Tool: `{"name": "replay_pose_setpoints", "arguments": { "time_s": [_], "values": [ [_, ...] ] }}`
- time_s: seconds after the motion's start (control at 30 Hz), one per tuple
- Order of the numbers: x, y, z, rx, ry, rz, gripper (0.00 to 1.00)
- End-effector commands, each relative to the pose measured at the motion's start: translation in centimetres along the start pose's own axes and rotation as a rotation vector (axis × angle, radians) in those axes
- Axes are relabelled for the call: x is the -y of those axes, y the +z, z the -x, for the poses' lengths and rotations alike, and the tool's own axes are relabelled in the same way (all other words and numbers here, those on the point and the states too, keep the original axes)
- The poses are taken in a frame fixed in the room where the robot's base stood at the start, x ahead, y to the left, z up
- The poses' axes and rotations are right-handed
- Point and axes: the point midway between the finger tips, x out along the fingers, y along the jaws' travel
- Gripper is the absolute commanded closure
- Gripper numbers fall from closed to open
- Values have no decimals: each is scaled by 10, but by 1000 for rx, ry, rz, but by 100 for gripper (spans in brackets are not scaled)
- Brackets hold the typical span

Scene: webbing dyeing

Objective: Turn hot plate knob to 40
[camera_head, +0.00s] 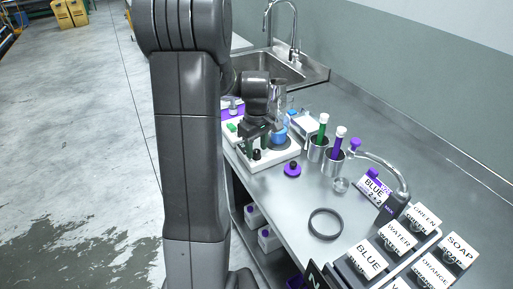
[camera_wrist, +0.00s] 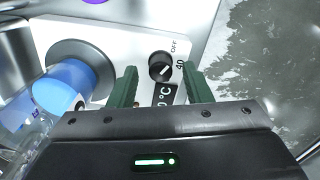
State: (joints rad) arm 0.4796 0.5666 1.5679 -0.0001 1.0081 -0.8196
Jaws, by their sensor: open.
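The hot plate (camera_head: 262,160) is a white box on the metal bench in the head view, with a round grey heating disc (camera_wrist: 78,58) in the wrist view. Its black knob (camera_wrist: 160,66) has a white pointer line and sits beside the printed marks "OFF" and "40". A dark display showing "°C" lies next to the knob, partly hidden by my gripper. My gripper (camera_wrist: 160,84) is open, its two green fingers on either side of and just short of the knob in the wrist view. I cannot tell whether they touch the panel. It also shows over the hot plate in the head view (camera_head: 262,141).
A purple-topped item (camera_head: 292,169), metal cups with tubes (camera_head: 334,164) and labelled boxes (camera_head: 398,237) stand along the bench. A black ring (camera_head: 325,237) lies nearer. A sink (camera_head: 296,70) is behind.

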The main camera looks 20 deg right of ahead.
Motion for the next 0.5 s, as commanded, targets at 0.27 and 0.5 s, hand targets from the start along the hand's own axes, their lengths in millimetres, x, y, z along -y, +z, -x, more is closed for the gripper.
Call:
{"name": "replay_pose_setpoints", "arguments": {
  "time_s": [0.27,0.5],
  "values": [
    [0,0,-9,-1,1,0,55],
    [0,0,-9,-1,1,0,75]
  ]
}}
